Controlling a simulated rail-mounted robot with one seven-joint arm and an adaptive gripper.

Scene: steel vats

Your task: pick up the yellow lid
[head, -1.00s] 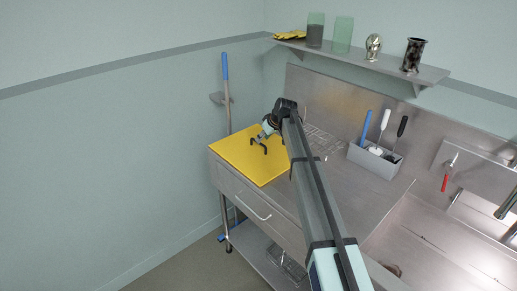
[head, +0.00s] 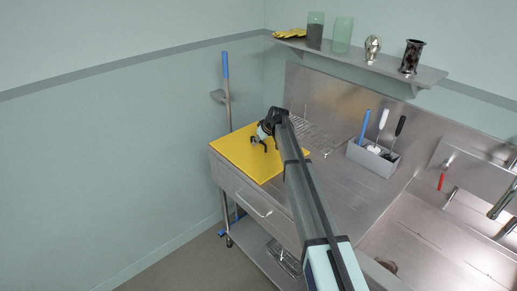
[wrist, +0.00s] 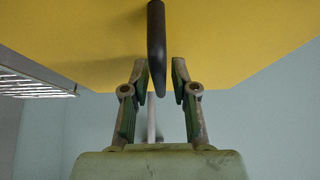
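The yellow lid (head: 242,158) lies flat on the left end of the steel worktop. It fills the top of the wrist view (wrist: 60,35), with its dark bar handle (wrist: 156,45) in the middle. My gripper (wrist: 159,78) is open, with one finger on each side of the handle's near end. A gap shows between the handle and the right finger; the left finger is very close to it, and I cannot tell whether they touch. In the head view my gripper (head: 261,138) is low over the lid and partly hides the handle.
A wire rack (head: 318,136) lies right of the lid, and a grey utensil box (head: 370,160) stands further right. A wall shelf (head: 390,68) holds jars and gloves. A blue-handled tool (head: 225,75) leans against the wall behind.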

